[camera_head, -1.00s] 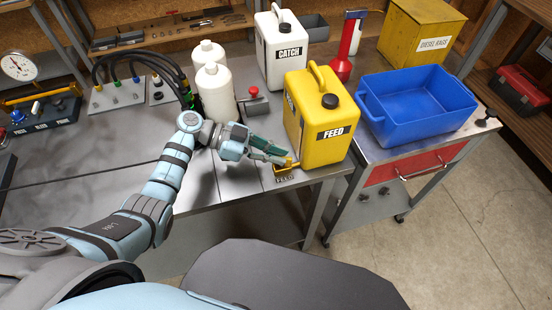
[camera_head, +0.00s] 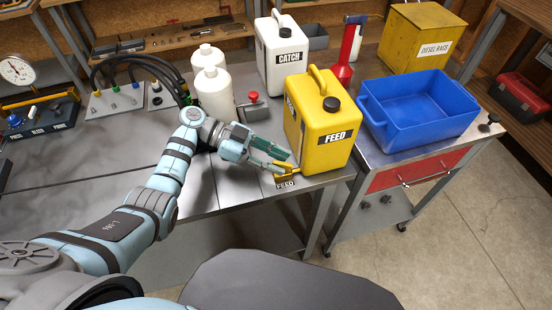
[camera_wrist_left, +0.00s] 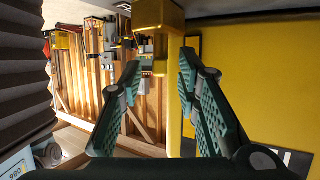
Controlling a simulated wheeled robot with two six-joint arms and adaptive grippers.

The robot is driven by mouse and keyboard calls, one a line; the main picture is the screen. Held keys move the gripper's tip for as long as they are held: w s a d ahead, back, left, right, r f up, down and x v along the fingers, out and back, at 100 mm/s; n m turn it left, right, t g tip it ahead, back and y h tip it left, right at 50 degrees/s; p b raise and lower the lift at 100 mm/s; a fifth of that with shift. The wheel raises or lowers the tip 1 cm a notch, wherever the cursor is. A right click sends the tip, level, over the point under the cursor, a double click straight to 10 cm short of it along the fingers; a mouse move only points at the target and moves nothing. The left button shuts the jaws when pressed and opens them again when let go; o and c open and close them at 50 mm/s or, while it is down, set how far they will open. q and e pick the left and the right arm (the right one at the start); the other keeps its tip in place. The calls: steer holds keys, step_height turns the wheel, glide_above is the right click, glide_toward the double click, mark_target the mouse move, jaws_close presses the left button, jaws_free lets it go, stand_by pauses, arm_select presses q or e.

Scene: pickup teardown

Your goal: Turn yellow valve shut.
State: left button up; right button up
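The yellow valve (camera_head: 285,171) sits low at the front edge of the bench, by the FEED label, at the foot of the yellow FEED can (camera_head: 322,125). My left gripper (camera_head: 280,159) is at the valve, its green-padded fingers pointing at it. In the left wrist view the fingers (camera_wrist_left: 160,88) are apart, one on each side of the valve's yellow bar (camera_wrist_left: 174,100). The bar lies closer to the right-hand finger; whether they touch is unclear. Part of the valve is hidden behind the fingers in the head view. My right gripper is not in view.
The white CATCH can (camera_head: 281,58), white bottles (camera_head: 214,92) and a red-knobbed grey device (camera_head: 254,107) stand behind my left gripper. A blue bin (camera_head: 418,118) sits on a cart to the right. The bench at left front is largely clear.

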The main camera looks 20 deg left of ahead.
arm_select(q)
steer(key=v, duration=0.7)
steer(key=shift+a, duration=0.35)
steer(key=shift+d+r, duration=0.1)
